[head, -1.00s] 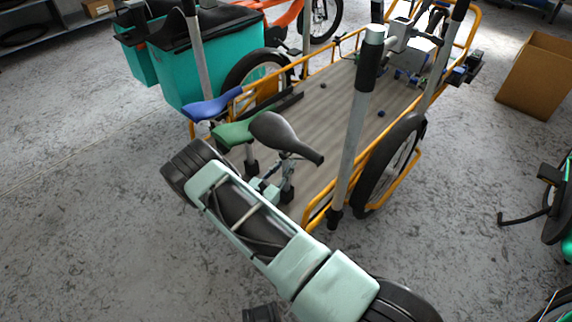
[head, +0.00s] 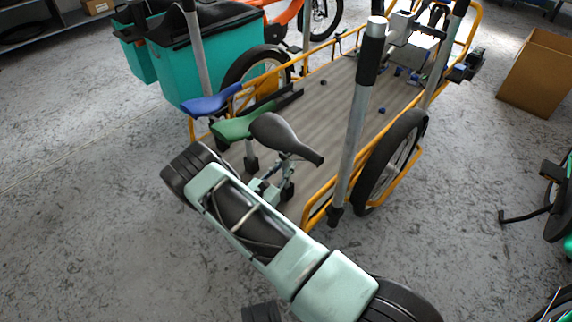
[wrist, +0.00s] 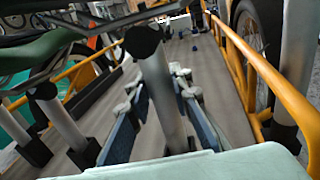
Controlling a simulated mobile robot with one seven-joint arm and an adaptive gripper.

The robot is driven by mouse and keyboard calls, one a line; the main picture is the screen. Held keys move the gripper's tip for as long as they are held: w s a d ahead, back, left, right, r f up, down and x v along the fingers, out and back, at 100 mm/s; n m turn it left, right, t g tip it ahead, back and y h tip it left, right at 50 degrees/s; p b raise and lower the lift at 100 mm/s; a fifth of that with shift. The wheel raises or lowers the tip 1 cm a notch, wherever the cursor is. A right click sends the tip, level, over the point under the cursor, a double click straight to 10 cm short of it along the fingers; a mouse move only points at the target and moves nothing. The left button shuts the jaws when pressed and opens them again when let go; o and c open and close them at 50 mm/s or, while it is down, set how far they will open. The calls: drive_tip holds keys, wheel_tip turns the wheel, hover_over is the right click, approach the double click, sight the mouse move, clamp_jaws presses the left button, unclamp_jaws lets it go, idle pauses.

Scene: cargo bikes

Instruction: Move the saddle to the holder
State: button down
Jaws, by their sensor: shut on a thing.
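A dark grey saddle (head: 276,134) on a metal post is at the near end of the cargo bed, its nose toward the right. My gripper (head: 276,187) is below it, closed around its post. In the wrist view my gripper's fingers (wrist: 163,118) stand on both sides of the grey post (wrist: 157,85). A black holder block (head: 288,191) shows under this saddle; I cannot tell whether the post is seated in it. A green saddle (head: 240,124) and a blue saddle (head: 211,102) stand to the left on posts in black blocks (wrist: 34,151).
The wooden cargo bed (head: 325,110) has yellow rails (wrist: 262,72) and small loose objects. A tall grey post (head: 357,120) and a wheel (head: 390,160) stand just right of my gripper. Teal boxes (head: 205,65) are behind left. A cardboard box (head: 538,75) is far right.

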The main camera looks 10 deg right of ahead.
drive_tip(key=shift+f+b, duration=0.3)
drive_tip(key=shift+f, duration=1.15)
drive_tip(key=c, duration=1.7)
unclamp_jaws()
drive_tip(key=shift+o, duration=0.2)
drive_tip(key=v, duration=1.2)
